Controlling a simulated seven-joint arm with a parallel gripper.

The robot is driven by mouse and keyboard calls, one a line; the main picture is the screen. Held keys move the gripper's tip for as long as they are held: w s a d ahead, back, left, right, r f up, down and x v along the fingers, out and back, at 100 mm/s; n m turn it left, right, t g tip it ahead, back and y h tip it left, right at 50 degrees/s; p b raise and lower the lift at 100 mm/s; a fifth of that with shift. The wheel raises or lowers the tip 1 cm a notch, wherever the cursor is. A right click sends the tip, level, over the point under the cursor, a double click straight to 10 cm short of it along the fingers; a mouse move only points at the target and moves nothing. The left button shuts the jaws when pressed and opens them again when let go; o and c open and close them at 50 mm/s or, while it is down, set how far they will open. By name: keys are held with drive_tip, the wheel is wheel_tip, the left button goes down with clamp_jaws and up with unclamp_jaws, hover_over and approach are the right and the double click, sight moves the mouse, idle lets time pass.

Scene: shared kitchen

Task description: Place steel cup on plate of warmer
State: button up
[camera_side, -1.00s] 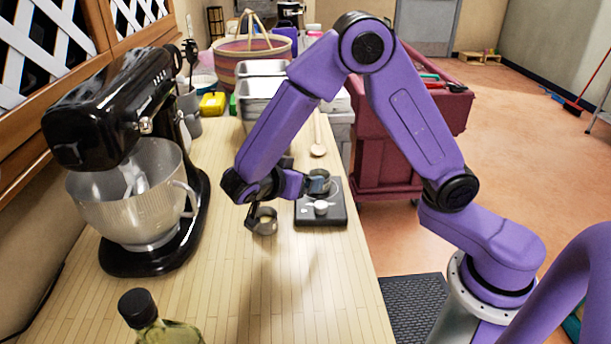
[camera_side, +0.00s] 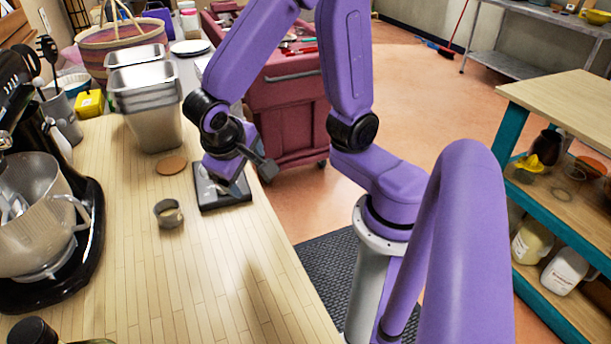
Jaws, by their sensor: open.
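A small steel cup (camera_side: 168,213) stands upright on the wooden counter, left of the warmer. The dark, flat warmer (camera_side: 212,200) lies near the counter's right edge. My gripper (camera_side: 256,172) is open above the warmer's right side, to the right of the cup and apart from it. A grey shape under the fingers is too covered to identify.
A stand mixer with a steel bowl (camera_side: 38,218) is at left. Steel pans (camera_side: 150,125) stand behind the cup, with a round brown disc (camera_side: 171,165) before them. A bottle cap shows at the front left.

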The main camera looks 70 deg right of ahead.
drive_tip(key=s+r+n+g+y, duration=0.1)
drive_tip(key=s+n+y, duration=0.5)
drive_tip(key=s+n, duration=0.6)
drive_tip(key=shift+d+n, duration=0.3)
drive_tip(key=shift+n, duration=0.6)
idle(0.5)
